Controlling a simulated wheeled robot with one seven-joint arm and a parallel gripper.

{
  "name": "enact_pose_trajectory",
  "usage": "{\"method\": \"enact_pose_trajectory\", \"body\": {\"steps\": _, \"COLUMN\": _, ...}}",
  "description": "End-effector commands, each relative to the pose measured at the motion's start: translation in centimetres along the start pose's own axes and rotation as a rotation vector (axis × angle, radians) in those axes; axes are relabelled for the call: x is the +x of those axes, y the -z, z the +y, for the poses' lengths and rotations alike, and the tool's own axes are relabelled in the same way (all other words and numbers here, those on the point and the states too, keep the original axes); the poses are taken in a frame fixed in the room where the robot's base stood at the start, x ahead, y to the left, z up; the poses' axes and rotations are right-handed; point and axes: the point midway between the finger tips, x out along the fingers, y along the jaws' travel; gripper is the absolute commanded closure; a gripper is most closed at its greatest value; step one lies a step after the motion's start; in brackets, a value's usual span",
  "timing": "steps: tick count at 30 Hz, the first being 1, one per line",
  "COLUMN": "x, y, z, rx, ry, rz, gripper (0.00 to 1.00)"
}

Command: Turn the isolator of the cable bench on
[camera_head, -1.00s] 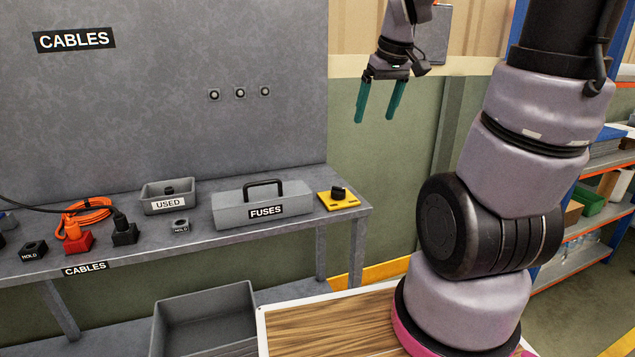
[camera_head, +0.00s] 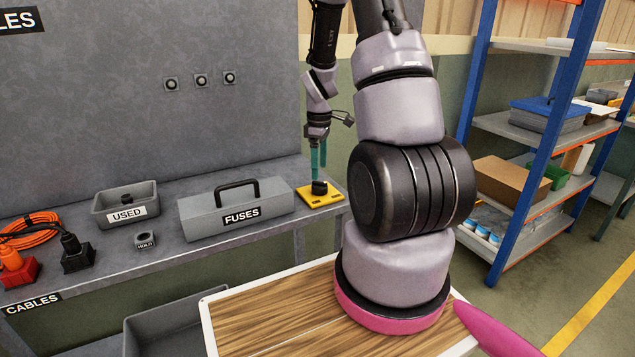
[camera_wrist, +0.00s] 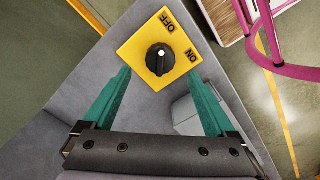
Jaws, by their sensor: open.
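The isolator is a yellow plate (camera_head: 331,196) with a black rotary knob (camera_head: 319,188), at the right end of the cable bench (camera_head: 165,260). In the wrist view the plate (camera_wrist: 138,52) carries the words OFF and ON, and the white mark on the knob (camera_wrist: 159,60) points towards OFF. My gripper (camera_head: 317,172) points down just above the knob. In the wrist view its teal fingers are apart, one on each side of the knob, with nothing between them gripped. I cannot tell whether the fingertips reach down to the knob's height.
A grey FUSES box (camera_head: 238,208) stands left of the isolator, with a USED tray (camera_head: 125,205) beyond it. A small HOLD socket (camera_head: 145,241), a black plug (camera_head: 76,252) and red plug (camera_head: 15,268) lie farther left. Shelving (camera_head: 540,130) stands at the right.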

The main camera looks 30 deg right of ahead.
Motion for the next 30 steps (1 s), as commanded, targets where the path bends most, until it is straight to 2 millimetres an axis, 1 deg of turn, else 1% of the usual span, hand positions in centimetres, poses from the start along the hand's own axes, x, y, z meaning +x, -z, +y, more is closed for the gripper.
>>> {"method": "enact_pose_trajectory", "body": {"steps": 1, "x": 1.2, "y": -0.1, "z": -0.1, "rx": 0.001, "ry": 0.005, "rz": -0.003, "gripper": 0.09}}
{"method": "enact_pose_trajectory", "body": {"steps": 3, "x": 2.4, "y": 0.0, "z": -0.1, "rx": 0.0, "ry": 0.004, "rz": -0.002, "gripper": 0.09}}
{"method": "enact_pose_trajectory", "body": {"steps": 6, "x": 4.0, "y": 0.0, "z": -0.1, "rx": 0.001, "ry": 0.003, "rz": -0.002, "gripper": 0.09}}
{"method": "enact_pose_trajectory", "body": {"steps": 9, "x": 5.1, "y": 0.0, "z": -0.1, "rx": 0.001, "ry": 0.002, "rz": -0.001, "gripper": 0.09}}
{"method": "enact_pose_trajectory", "body": {"steps": 13, "x": 5.8, "y": 0.0, "z": -0.1, "rx": 0.002, "ry": 0.0, "rz": 0.0, "gripper": 0.09}}
{"method": "enact_pose_trajectory", "body": {"steps": 21, "x": 6.0, "y": 0.0, "z": 0.0, "rx": 0.002, "ry": -0.001, "rz": 0.001, "gripper": 0.09}}
{"method": "enact_pose_trajectory", "body": {"steps": 22, "x": 6.0, "y": 0.0, "z": 0.0, "rx": 0.002, "ry": -0.001, "rz": 0.001, "gripper": 0.13}}
{"method": "enact_pose_trajectory", "body": {"steps": 23, "x": 6.0, "y": 0.0, "z": 0.0, "rx": 0.002, "ry": -0.001, "rz": 0.001, "gripper": 0.25}}
{"method": "enact_pose_trajectory", "body": {"steps": 24, "x": 6.0, "y": 0.0, "z": 0.0, "rx": 0.002, "ry": -0.001, "rz": 0.001, "gripper": 0.4}}
{"method": "enact_pose_trajectory", "body": {"steps": 26, "x": 6.0, "y": 0.0, "z": 0.0, "rx": 0.002, "ry": -0.001, "rz": 0.001, "gripper": 0.63}}
{"method": "enact_pose_trajectory", "body": {"steps": 27, "x": 6.0, "y": 0.0, "z": 0.0, "rx": 0.002, "ry": -0.001, "rz": 0.001, "gripper": 0.78}}
{"method": "enact_pose_trajectory", "body": {"steps": 28, "x": 6.0, "y": 0.0, "z": 0.0, "rx": 0.002, "ry": -0.001, "rz": 0.001, "gripper": 0.9}}
{"method": "enact_pose_trajectory", "body": {"steps": 29, "x": 5.9, "y": 0.0, "z": 0.0, "rx": 0.002, "ry": -0.001, "rz": 0.001, "gripper": 0.95}}
{"method": "enact_pose_trajectory", "body": {"steps": 30, "x": 5.9, "y": 0.0, "z": 0.0, "rx": 0.002, "ry": -0.001, "rz": 0.001, "gripper": 0.95}}
